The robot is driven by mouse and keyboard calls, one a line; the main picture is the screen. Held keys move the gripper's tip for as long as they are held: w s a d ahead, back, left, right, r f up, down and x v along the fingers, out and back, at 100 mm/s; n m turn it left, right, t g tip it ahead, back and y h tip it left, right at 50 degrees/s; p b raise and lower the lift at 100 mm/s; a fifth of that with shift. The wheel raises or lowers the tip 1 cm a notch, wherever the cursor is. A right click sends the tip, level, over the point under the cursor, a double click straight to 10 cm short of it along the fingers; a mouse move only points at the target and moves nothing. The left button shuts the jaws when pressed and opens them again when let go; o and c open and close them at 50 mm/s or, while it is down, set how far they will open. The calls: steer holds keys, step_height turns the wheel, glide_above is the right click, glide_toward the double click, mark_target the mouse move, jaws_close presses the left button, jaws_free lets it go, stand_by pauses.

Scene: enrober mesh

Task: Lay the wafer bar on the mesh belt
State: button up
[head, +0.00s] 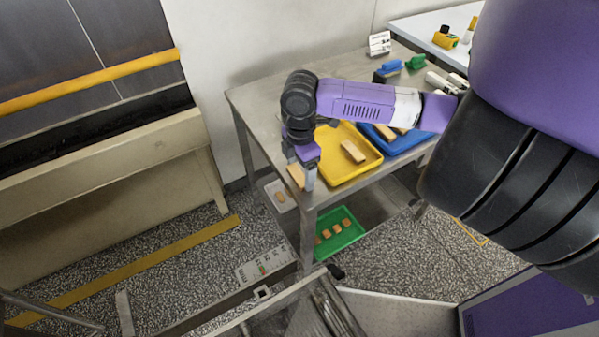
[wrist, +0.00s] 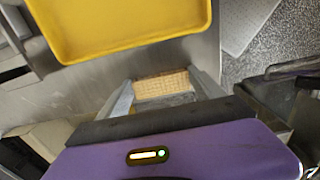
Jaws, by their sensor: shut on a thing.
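My gripper (head: 304,179) is shut on a tan wafer bar (head: 296,176) at the front left corner of the steel table. In the wrist view the wafer bar (wrist: 162,86) shows its waffle-patterned face between the two fingers of my gripper (wrist: 165,92). The bar is beside the yellow tray (head: 376,163), outside its rim. Another wafer bar (head: 353,152) lies in that tray. I cannot clearly make out the mesh belt; a metal frame with dark slats (head: 335,308) shows at the bottom of the head view, cut off by the edge.
A blue tray (head: 425,137) with bars is right of the yellow one on the steel table (head: 245,95). A green tray (head: 355,233) with several small pieces is on the lower shelf. A beige machine (head: 110,165) stands left. Speckled floor lies between.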

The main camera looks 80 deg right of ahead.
mark_target(300, 173)
step_height(300, 173, up, 20)
steer(key=b, duration=0.1)
stand_by(0.4)
